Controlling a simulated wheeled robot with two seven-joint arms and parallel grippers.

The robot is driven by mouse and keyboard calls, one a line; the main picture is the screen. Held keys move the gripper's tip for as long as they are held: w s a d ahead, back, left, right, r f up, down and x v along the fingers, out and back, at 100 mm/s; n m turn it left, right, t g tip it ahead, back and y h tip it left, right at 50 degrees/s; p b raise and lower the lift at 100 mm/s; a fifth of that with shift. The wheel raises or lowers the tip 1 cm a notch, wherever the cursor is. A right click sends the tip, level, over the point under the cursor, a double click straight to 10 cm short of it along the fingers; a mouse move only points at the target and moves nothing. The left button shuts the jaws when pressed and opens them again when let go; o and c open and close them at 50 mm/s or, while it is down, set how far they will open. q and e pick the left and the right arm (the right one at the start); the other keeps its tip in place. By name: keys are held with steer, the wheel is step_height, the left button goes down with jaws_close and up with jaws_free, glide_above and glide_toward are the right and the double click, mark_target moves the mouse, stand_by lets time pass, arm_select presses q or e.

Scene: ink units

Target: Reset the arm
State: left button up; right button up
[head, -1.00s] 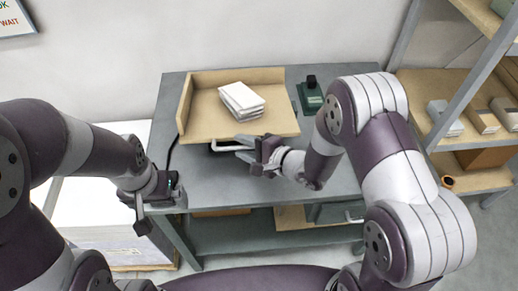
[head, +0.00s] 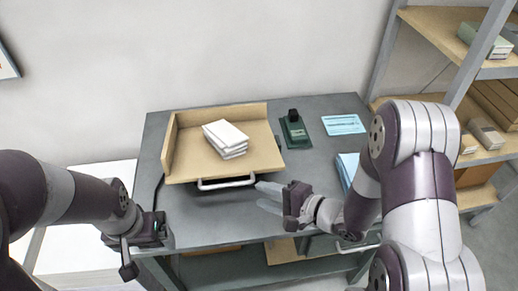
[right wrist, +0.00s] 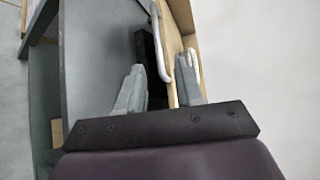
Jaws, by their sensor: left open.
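My right gripper (head: 265,196) is open and empty, in front of and slightly right of the wooden tray's white handle (head: 227,183). In the right wrist view the two grey fingers (right wrist: 160,88) stand apart, with the handle (right wrist: 158,45) showing beyond them; I cannot tell whether they touch it. My left gripper (head: 143,246) is open and empty at the left front corner of the grey table (head: 210,225). The wooden tray (head: 183,165) sits on the table with a stack of white pads (head: 226,139) on it.
A dark green stamp-like device (head: 294,130) stands right of the tray. A blue card (head: 343,125) and light blue sheets (head: 348,168) lie farther right. A shelf rack (head: 455,100) with boxes stands at the right. The table's front left is clear.

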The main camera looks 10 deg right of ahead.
steer(key=d+f+n+g+h, duration=0.1)
steer(key=d+f+n+h, duration=0.1)
steer(key=s+d+f+n+g+h, duration=0.1)
steer(key=d+f+n+h, duration=0.1)
steer(key=d+f+h, duration=0.1)
steer(key=d+f+n+h, duration=0.2)
steer(key=d, duration=0.1)
steer(key=shift+s+d+f+n+g, duration=0.2)
steer(key=shift+d+n+g, duration=0.1)
steer(key=shift+g, duration=0.1)
steer(key=s+d+r+n+g+h, duration=0.3)
steer(key=s+d+n+g+h, duration=0.1)
steer(key=s+d+g, duration=0.15)
steer(key=s+a+r+n, duration=0.1)
steer(key=a+r, duration=0.4)
steer(key=r, duration=0.1)
steer(key=shift+s+n, duration=0.35)
steer(key=shift+n, duration=0.05)
steer(key=shift+a+r, duration=0.1)
